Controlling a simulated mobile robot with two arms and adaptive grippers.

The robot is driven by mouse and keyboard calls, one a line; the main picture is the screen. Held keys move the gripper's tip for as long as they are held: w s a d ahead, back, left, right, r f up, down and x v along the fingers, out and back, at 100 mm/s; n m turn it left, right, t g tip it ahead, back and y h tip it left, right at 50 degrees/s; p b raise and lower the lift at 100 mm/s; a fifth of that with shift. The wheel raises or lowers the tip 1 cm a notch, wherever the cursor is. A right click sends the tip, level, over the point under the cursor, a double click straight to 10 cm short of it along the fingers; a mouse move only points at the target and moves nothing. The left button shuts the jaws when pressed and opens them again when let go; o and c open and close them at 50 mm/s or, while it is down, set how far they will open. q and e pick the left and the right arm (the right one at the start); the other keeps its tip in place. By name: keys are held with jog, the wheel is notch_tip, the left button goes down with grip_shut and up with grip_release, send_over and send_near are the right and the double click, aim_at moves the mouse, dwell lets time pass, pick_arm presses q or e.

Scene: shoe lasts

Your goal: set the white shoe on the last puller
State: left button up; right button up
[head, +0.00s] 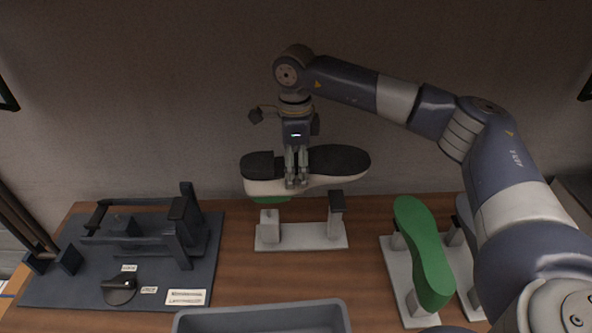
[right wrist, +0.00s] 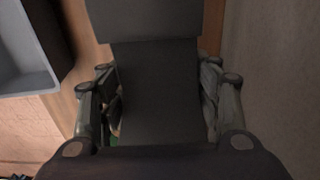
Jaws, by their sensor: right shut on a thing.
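The white shoe (head: 325,181) has a black sole turned up, and my right gripper (head: 297,178) is shut on its middle from above. The shoe is above a pale grey stand (head: 300,241) with two posts. A bit of green (head: 270,200) shows under the shoe; I cannot tell if the shoe touches the stand. In the right wrist view the dark sole (right wrist: 158,90) fills the space between the fingers. The last puller seems to be the dark device (head: 140,245) on the left, with bars, a knob and labels; it is empty. My left gripper is not in view.
A green last (head: 424,250) lies on another pale stand (head: 405,290) at the right, partly near my right arm. A grey bin (head: 262,314) is at the front edge. It also shows in the right wrist view (right wrist: 35,80). A wall stands behind the wooden table (head: 240,275).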

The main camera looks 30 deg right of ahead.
jog(key=shift+r+p, duration=1)
jog(key=shift+r, duration=1.05)
jog(key=shift+a, duration=0.1)
